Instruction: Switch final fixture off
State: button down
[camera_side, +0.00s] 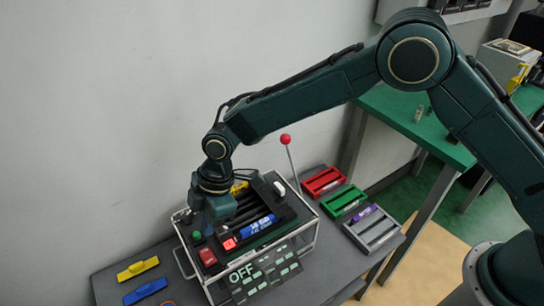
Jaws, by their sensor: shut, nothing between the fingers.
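The fixture is a dark slotted box in a metal frame (306,243) on the grey table. A lever with a red ball (285,139) on a thin pale rod rises at its back right, leaning slightly left. A dark panel (262,276) on its front reads OFF above pale green marks. My gripper (208,231) is shut and empty over the left part of the fixture, well left of the lever. Its fingertips are small and dark; I cannot tell whether they touch anything.
Red (323,181), green (344,200) and grey (372,231) trays stand to the right. Yellow (138,269) and blue (145,291) pieces lie at the left. A green bench (400,112) stands behind.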

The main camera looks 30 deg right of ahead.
jog(key=shift+v, duration=2.6)
jog(key=shift+d, duration=0.1)
jog(key=shift+w+d+f+y, duration=0.25)
jog(key=shift+d+f+y, duration=0.25)
jog(key=shift+d+y, duration=0.4)
jog(key=shift+w+d+f+y, duration=0.2)
jog(key=shift+d+f+y, duration=0.25)
jog(key=shift+d+y, duration=0.45)
jog(key=shift+w+d+f+y, duration=0.25)
jog(key=shift+d+f+y, duration=0.35)
jog(key=shift+y, duration=0.5)
jog(key=shift+r, duration=0.1)
